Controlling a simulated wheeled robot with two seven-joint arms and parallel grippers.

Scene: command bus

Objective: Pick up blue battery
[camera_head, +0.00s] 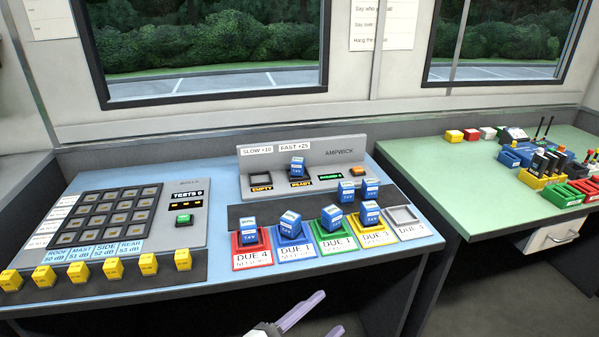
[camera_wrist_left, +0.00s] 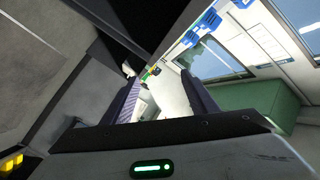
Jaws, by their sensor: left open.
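Several blue batteries with white labels are on the blue-topped desk (camera_head: 190,285). One battery (camera_head: 249,232) stands in the red tray, one (camera_head: 290,225) in the blue tray, one (camera_head: 331,218) in the green tray and one (camera_head: 370,214) in the yellow tray. Two more (camera_head: 346,193) (camera_head: 371,189) are on the dark strip behind. Another battery (camera_head: 297,167) is at the charger's READY slot. My left gripper (camera_head: 303,312) is low in front of the desk edge, apart from the batteries. In the left wrist view its fingers (camera_wrist_left: 163,88) are spread and empty. My right gripper is not seen.
Yellow blocks (camera_head: 113,268) line the front left, below a key panel (camera_head: 105,215). The grey charger back (camera_head: 345,152) rises behind. A green table (camera_head: 440,190) with coloured items stands at right.

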